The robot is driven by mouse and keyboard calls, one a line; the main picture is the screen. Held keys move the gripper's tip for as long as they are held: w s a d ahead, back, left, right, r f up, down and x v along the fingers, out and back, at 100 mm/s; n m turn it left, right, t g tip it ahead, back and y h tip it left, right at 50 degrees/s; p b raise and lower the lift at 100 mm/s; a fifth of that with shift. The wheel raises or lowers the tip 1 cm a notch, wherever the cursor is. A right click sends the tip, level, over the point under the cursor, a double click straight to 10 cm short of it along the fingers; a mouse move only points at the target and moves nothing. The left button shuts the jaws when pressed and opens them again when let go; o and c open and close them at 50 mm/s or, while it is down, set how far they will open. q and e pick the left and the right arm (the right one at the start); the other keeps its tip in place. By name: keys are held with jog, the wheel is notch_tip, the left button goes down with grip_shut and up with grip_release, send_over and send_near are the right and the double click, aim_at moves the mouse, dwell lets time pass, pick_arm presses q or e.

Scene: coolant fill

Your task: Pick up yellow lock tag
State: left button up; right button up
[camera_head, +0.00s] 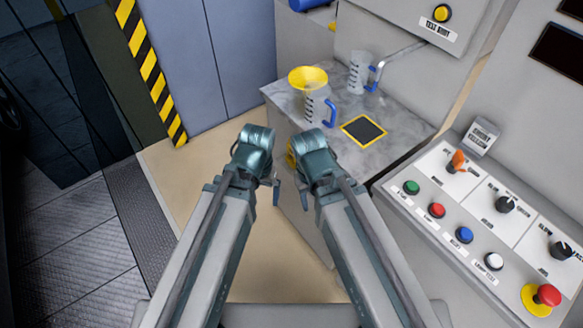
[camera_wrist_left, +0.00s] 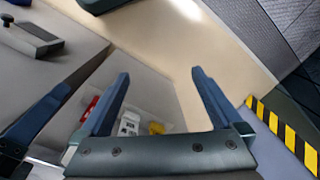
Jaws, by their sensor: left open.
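In the left wrist view, a small yellow item (camera_wrist_left: 157,128), which looks like the yellow lock tag, shows low between my left fingers. My gripper body partly hides it. My left gripper (camera_wrist_left: 163,90) is open, with nothing held between its fingers. In the head view the left gripper (camera_head: 276,186) hangs at the end of its arm, beside the grey cabinet. A bit of yellow (camera_head: 291,155) shows by my right wrist; I cannot tell if it is the tag. My right gripper (camera_head: 303,190) points down close by, mostly hidden by its arm.
A red item (camera_wrist_left: 90,106) and a white label (camera_wrist_left: 128,123) are near the yellow item. On the grey counter (camera_head: 400,120) stand a jug with a yellow funnel (camera_head: 308,78) and another clear jug (camera_head: 360,75). A button console (camera_head: 460,215) is at right.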

pick_arm(q)
jog(key=w+a+f+n+h+b, duration=0.1)
jog(key=w+a+f+b, duration=0.1)
jog(key=f+b, duration=0.95)
jog(key=w+a+f+n+b, duration=0.2)
jog(key=f+b, duration=0.8)
jog(key=f, duration=0.3)
jog(key=n+t+h+b, duration=1.1)
jog(key=n+h, duration=0.3)
jog(key=n, duration=1.1)
send_near(291, 154)
jog(key=x, duration=0.5)
jog(key=shift+d+r, duration=0.15)
jog(key=shift+x, duration=2.55)
jog(key=c, duration=1.4)
